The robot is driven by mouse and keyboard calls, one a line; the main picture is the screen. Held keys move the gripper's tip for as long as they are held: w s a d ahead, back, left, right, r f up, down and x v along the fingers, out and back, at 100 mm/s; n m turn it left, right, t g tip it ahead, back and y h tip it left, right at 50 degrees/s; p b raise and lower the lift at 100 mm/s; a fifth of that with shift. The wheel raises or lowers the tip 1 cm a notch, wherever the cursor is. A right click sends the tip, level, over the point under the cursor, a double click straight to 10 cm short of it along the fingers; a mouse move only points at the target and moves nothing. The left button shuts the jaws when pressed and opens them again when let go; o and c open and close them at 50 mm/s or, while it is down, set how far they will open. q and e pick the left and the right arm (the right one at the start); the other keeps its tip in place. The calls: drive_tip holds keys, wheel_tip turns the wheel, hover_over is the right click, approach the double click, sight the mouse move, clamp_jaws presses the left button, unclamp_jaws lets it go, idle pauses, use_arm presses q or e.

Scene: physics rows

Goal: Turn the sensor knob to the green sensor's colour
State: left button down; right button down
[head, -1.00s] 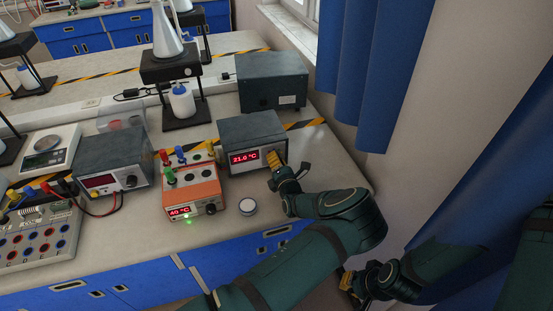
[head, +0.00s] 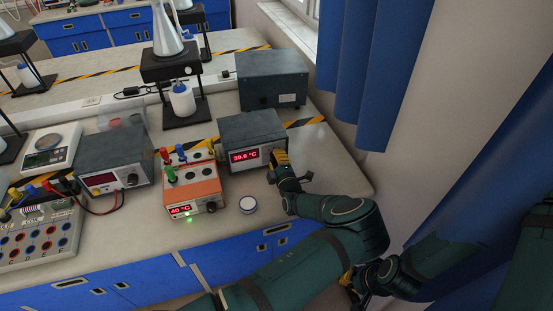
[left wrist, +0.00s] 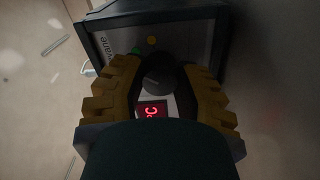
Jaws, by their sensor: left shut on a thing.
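A grey box with a red display (head: 245,156) reading about 39.6 °C stands near the right end of the bench. My left gripper (head: 280,157) is at the right of its front panel, shut on a dark knob. The knob (left wrist: 160,75) shows between the yellow fingers in the left wrist view, with a small green spot and a yellow spot beyond it. An orange box (head: 194,190) with red, blue and green plugs reads 40 °C and has a lit green light. My right gripper (head: 348,282) hangs low at the right, its jaws unclear.
A small round white-lidded container (head: 248,204) sits on the bench in front of the box. A grey power supply (head: 112,160) with leads stands left of the orange box. Another grey box (head: 272,80) is behind. A blue curtain (head: 365,75) hangs at the right.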

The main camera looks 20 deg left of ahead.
use_arm(q)
drive_tip(key=shift+r+m, duration=0.1)
drive_tip(key=shift+m, duration=0.3)
drive_tip(key=c, duration=0.6)
unclamp_jaws()
drive_tip(key=v, duration=1.2)
